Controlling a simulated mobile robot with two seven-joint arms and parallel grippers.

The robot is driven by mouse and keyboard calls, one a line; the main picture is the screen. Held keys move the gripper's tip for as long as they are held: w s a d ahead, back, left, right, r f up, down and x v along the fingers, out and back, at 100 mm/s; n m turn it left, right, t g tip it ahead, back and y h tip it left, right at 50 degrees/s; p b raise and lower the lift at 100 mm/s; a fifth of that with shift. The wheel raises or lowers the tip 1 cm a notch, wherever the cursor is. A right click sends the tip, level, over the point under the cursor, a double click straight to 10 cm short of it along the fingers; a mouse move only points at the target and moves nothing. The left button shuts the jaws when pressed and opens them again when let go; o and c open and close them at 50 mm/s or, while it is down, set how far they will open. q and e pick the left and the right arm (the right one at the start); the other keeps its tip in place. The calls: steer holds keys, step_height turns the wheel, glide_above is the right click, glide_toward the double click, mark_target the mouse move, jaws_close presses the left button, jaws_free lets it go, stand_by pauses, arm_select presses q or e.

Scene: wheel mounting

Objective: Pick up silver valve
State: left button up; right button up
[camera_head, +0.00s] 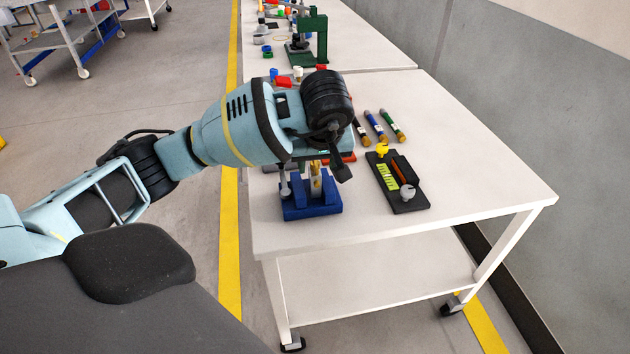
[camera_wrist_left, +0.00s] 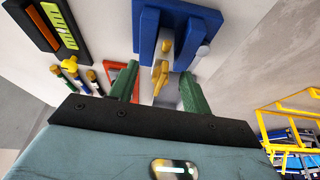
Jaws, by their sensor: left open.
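A blue stand (camera_head: 318,208) sits near the table's left front edge. It also shows at the top of the left wrist view (camera_wrist_left: 147,35). A brass-coloured piece (camera_wrist_left: 160,75) stands at the stand's middle, and a silver stem (camera_head: 285,187) with a rounded top is at its left side. The stem also shows in the left wrist view (camera_wrist_left: 203,51); I cannot tell for sure that it is the silver valve. My left gripper (camera_wrist_left: 159,72) is open, its green fingers either side of the brass-coloured piece in that picture. Contact cannot be told. My right gripper is out of view.
A black tray (camera_head: 416,203) with a yellow knob, a dark-and-orange tool and a silver knob lies to the right. Several coloured markers (camera_head: 375,126) lie behind it. A green press (camera_head: 314,38) stands on the far table. The table's right front is clear.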

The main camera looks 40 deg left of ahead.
mark_target(315, 182)
arm_select(q)
steer(key=x, duration=0.3)
steer(key=shift+a+f, duration=0.15)
steer(key=shift+f, duration=0.1)
jaws_close()
